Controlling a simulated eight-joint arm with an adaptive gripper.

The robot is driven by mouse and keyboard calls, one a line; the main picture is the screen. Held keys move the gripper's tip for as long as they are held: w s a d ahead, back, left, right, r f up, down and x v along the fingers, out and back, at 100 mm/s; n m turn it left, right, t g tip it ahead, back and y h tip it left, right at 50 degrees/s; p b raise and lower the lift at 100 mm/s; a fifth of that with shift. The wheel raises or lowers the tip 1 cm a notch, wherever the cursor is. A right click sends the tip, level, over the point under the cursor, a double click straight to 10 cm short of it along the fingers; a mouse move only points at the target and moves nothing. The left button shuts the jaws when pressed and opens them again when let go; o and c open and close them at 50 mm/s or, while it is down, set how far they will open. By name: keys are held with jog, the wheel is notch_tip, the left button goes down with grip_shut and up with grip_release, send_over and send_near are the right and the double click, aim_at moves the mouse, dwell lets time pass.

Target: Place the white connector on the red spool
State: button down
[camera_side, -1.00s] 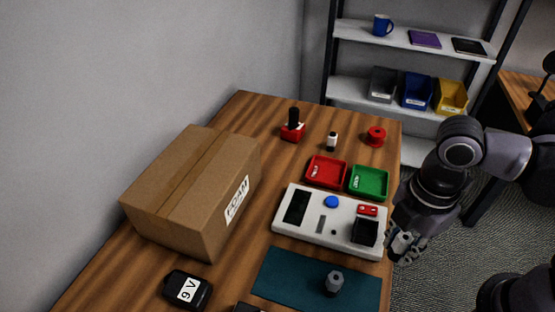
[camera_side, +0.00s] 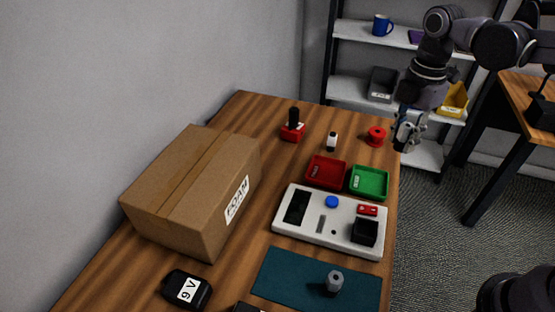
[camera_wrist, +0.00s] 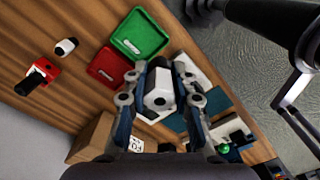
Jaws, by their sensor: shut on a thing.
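A white connector (camera_wrist: 158,98) with a dark end sits between the fingers of my gripper (camera_wrist: 160,76) in the wrist view. My gripper is shut on it. In the side view, my gripper (camera_side: 405,138) hangs beyond the right edge of the table, to the right of the red spool (camera_side: 376,135) and apart from it. The held connector is hard to make out there. The red spool stands at the far right corner of the table with its top bare. I cannot make out the spool in the wrist view.
A small white-and-black piece (camera_side: 332,141) and a red block with a black upright part (camera_side: 293,128) stand left of the spool. Red (camera_side: 312,184) and green (camera_side: 368,195) trays lie nearer, then a white panel (camera_side: 290,236). A cardboard box (camera_side: 170,215) fills the left.

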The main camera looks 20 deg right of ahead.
jog(key=w+d, duration=0.5)
jog(key=d, duration=0.5)
jog(key=w+d, duration=0.5)
jog(key=d, duration=0.5)
send_over(378, 131)
notch_tip(378, 131, down, 7)
jog(key=shift+s+f, duration=0.1)
jog(key=shift+a+f, duration=0.1)
jog(key=shift+f, duration=1.95)
jog(key=shift+f, duration=0.2)
jog(key=c, duration=1.1)
grip_release()
jog(key=shift+r, duration=0.1)
